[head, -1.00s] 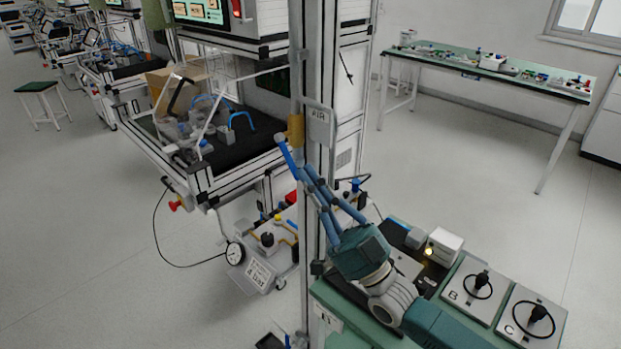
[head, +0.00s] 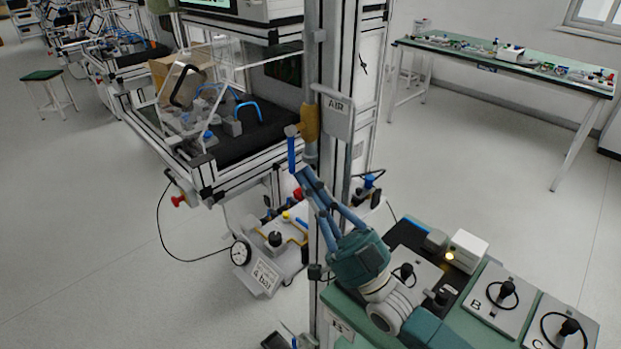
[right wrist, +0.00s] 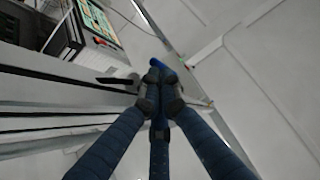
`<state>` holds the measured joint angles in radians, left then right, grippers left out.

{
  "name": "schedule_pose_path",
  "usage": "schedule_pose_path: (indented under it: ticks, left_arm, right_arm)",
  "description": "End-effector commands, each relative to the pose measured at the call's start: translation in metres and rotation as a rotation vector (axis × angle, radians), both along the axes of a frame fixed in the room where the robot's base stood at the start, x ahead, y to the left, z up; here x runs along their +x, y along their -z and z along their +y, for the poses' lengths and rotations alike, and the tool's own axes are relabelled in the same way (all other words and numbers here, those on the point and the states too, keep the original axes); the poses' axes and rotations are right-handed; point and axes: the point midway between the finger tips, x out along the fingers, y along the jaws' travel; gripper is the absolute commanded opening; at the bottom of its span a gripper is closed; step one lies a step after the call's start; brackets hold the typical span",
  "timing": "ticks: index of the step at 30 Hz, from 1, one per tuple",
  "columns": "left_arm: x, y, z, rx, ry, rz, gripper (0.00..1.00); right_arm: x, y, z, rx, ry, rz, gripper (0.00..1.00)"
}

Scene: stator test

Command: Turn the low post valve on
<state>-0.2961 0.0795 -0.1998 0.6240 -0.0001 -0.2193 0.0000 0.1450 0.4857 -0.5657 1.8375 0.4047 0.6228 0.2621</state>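The post valve has a brass-yellow body (head: 310,122) on the grey upright post, beside the AIR sign. Its blue lever (head: 292,154) hangs almost straight down at the post's left side. My right gripper (head: 304,176) reaches up from the lower right, with its fingertips beside the lever's lower end. In the right wrist view its dark fingers (right wrist: 159,86) are drawn together, with a bit of blue lever (right wrist: 156,64) showing just past the tips. I cannot tell whether they touch it. My left gripper is not in view.
The AIR sign (head: 338,114) is on the post's right. A workstation with a black deck (head: 262,138) stands behind left. A gauge (head: 241,253) and a 4 bar plate (head: 265,275) are below. A green bench (head: 470,325) with knob panels is at lower right.

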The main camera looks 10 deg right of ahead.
Motion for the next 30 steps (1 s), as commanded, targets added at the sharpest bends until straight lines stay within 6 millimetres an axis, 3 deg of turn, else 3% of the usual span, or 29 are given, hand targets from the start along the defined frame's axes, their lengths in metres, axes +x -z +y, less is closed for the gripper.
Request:
schedule_pose_path:
  ticks: [6,16,30]
  left_arm:
    - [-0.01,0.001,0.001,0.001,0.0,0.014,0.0]
    - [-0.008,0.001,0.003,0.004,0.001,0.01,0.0]
    - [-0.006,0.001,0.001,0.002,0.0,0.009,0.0]
  right_arm:
    - [-0.001,0.0,0.002,-0.002,-0.004,0.001,0.0]
    - [-0.002,0.002,0.002,-0.002,-0.004,0.001,0.0]
    - [-0.039,0.046,-0.033,0.0,0.0,0.002,0.0]
